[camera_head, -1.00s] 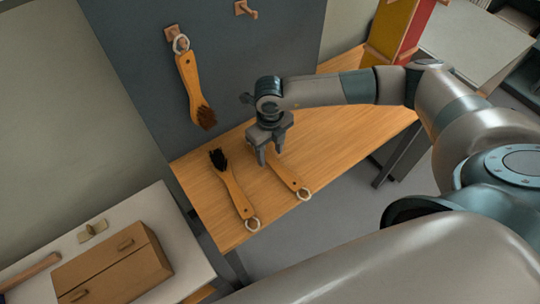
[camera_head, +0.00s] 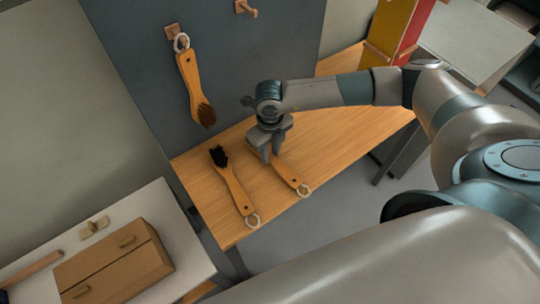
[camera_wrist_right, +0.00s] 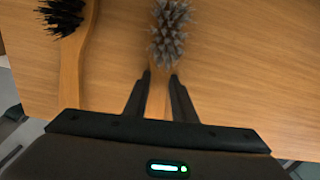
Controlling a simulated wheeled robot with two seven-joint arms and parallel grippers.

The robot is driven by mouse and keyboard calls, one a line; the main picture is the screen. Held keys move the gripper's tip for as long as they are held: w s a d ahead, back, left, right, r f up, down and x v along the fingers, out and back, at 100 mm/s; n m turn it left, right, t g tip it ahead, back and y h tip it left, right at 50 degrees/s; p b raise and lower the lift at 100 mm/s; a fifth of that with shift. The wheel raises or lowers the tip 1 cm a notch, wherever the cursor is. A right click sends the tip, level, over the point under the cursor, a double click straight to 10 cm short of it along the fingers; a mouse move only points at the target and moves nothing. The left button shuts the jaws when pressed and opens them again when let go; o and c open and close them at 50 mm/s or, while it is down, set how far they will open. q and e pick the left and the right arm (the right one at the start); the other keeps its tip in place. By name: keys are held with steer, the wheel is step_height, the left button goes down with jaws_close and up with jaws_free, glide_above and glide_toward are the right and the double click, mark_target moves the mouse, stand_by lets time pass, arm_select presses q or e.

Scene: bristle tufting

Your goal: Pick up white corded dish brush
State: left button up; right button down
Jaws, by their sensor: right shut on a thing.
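In the head view the gripper hides the bristle head. I cannot tell whether the brush is clear of the table. My left gripper is not in view.
A black-bristled brush (camera_head: 232,185) with a white loop lies close by on the left of the table (camera_head: 340,130). A brown-bristled brush (camera_head: 190,80) hangs on a dark panel (camera_head: 130,60). A brown box (camera_head: 115,272) stands on a white side table. Table space to the right is clear.

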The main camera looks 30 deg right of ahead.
mark_target(270, 156)
steer(key=shift+r, duration=0.1)
steer(key=shift+r+b, duration=0.45)
steer(key=shift+r, duration=0.05)
step_height(270, 156, up, 2)
steer(key=shift+r+b, duration=0.15)
steer(key=shift+b, duration=0.6)
steer(key=s+d+r+b, duration=0.4)
steer(key=s+r, duration=0.3)
steer(key=s, duration=0.4)
steer(key=shift+r, duration=0.25)
steer(key=shift+a, duration=0.1)
